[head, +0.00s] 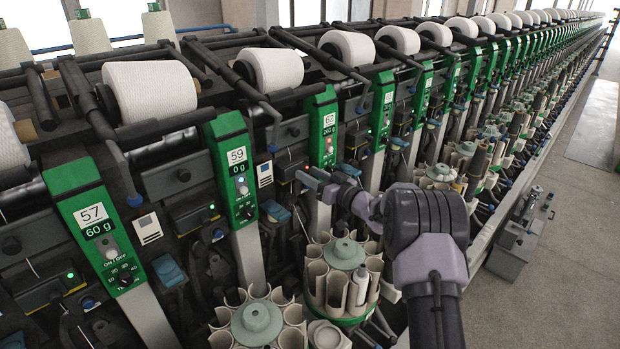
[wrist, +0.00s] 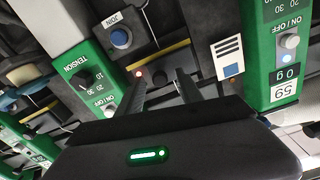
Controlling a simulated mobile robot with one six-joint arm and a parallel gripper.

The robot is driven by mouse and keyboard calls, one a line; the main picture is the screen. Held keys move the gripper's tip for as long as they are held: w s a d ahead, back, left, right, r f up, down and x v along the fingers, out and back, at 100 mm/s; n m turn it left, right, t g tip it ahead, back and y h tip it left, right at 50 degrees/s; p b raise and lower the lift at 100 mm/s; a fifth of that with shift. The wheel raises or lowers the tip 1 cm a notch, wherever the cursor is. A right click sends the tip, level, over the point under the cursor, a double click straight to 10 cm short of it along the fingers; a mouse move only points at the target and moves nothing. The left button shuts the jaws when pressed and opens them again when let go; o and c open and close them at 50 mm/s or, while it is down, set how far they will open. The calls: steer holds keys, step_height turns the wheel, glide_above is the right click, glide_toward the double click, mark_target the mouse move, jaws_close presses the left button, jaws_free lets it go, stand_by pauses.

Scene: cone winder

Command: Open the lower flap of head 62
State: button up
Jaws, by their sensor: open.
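Head 62 has a green panel (head: 322,130) in the middle of the head view, marked 62 and 260 g. In the wrist view, which looks turned over, a green panel with a TENSION dial (wrist: 85,80) stands at left; its number is out of sight. My gripper (head: 306,180) is in front of the machine, beside the lower part of the 62 panel. In the wrist view its two fingers (wrist: 160,76) are apart with nothing between them. They point at the dark section between two panels, near a yellow strip and a small red light. I cannot make out the lower flap.
The panel of head 59 (head: 237,168) stands left of my gripper and shows at right in the wrist view. A blue JOIN button (wrist: 121,37) is near the fingers. Round bobbin magazines (head: 343,254) stand below my arm. The floor (head: 560,230) at right is largely clear.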

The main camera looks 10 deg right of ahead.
steer(key=shift+w+a, duration=0.1)
steer(key=shift+w, duration=0.05)
jaws_close()
stand_by(1.4)
